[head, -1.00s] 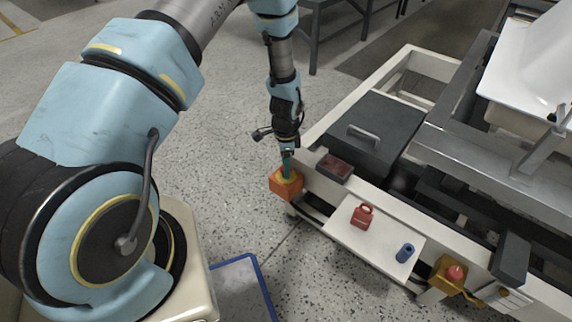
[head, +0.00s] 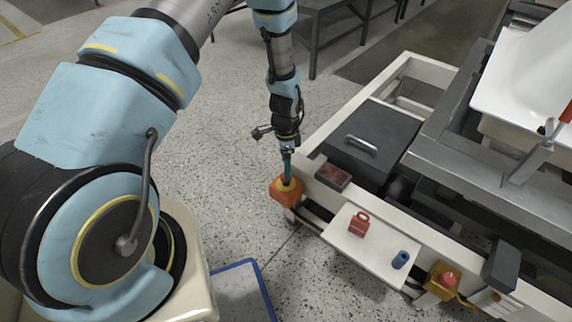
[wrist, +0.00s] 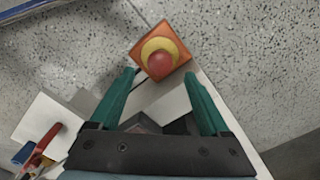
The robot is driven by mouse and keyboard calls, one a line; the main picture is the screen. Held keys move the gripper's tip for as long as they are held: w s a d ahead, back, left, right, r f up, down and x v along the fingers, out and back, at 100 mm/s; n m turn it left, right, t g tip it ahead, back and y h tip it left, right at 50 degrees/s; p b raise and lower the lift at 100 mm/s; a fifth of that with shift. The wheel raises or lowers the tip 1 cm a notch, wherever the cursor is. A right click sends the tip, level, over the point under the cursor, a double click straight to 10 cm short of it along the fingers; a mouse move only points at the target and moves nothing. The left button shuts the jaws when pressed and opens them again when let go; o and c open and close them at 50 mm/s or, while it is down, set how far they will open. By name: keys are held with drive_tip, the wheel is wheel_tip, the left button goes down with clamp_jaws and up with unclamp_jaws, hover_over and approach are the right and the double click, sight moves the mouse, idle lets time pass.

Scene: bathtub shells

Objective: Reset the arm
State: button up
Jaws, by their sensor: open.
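My gripper (head: 287,168) hangs from my arm in the head view, pointing down just above an orange box with a yellow ring (head: 287,190) at the corner of the white frame. In the wrist view my gripper (wrist: 158,92) shows two green fingers spread apart with nothing between them. The orange box there (wrist: 140,50) carries a yellow ring and a red button (wrist: 160,64), ahead of the fingertips. I cannot tell whether a finger touches the box.
A white shelf (head: 340,245) holds a red padlock-shaped item (head: 358,225) and a blue cylinder (head: 400,260). A dark box with a handle (head: 375,135), a dark red block (head: 333,176) and a white tub (head: 510,85) are to the right.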

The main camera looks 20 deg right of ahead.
drive_tip(key=shift+r+p, duration=0.35)
drive_tip(key=shift+r, duration=0.45)
drive_tip(key=w+a+r+n, duration=0.2)
drive_tip(key=a+r+n, duration=0.3)
drive_tip(key=a+r, duration=0.3)
drive_tip(key=w+a+r+n, duration=0.3)
drive_tip(key=a+r+n, duration=0.3)
drive_tip(key=r, duration=0.5)
drive_tip(key=s+a+r+n+t, duration=0.1)
drive_tip(key=s+a+r+n, duration=0.3)
drive_tip(key=a+r, duration=0.3)
drive_tip(key=s+a+r+n+t, duration=0.1)
drive_tip(key=s+a+r+n, duration=0.4)
drive_tip(key=a, duration=0.4)
wheel_tip(320, 180, up, 15)
drive_tip(key=p, duration=1.4)
drive_tip(key=shift+p, duration=0.35)
